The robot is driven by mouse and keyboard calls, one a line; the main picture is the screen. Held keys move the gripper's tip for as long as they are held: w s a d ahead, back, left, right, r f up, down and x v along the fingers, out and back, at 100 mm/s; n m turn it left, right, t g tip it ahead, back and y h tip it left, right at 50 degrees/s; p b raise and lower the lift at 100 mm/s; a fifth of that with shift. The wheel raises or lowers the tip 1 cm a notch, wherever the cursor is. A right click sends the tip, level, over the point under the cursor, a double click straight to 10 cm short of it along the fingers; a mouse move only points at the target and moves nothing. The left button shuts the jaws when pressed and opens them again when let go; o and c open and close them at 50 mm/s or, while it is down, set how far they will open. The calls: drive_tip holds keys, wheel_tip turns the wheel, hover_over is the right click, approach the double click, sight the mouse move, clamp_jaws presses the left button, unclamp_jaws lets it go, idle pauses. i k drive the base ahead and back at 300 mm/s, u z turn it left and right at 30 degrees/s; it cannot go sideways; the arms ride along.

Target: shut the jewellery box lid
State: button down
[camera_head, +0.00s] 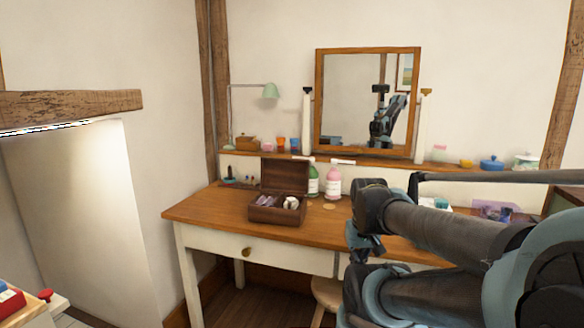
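The jewellery box (275,215) is a dark wooden box near the left part of the wooden dressing table (200,211). Its lid (285,174) stands open, roughly upright at the back. Inside lie small purple and white items (291,203). My arm reaches in from the right and its links cover the right part of the table. I cannot make out gripper fingers; the arm's visible parts are to the right of the box, apart from it in the picture.
A green bottle (313,182) and a pink bottle (333,184) stand just right of the box. A framed mirror (319,105) stands behind, by a narrow shelf (440,166) with small pots. A stool (327,291) is under the table. The tabletop's left front is clear.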

sight(277, 174)
drive_tip(key=z, duration=0.75)
drive_tip(key=k, duration=1.7)
drive_tip(key=u, duration=0.75)
drive_tip(key=i, duration=1.65)
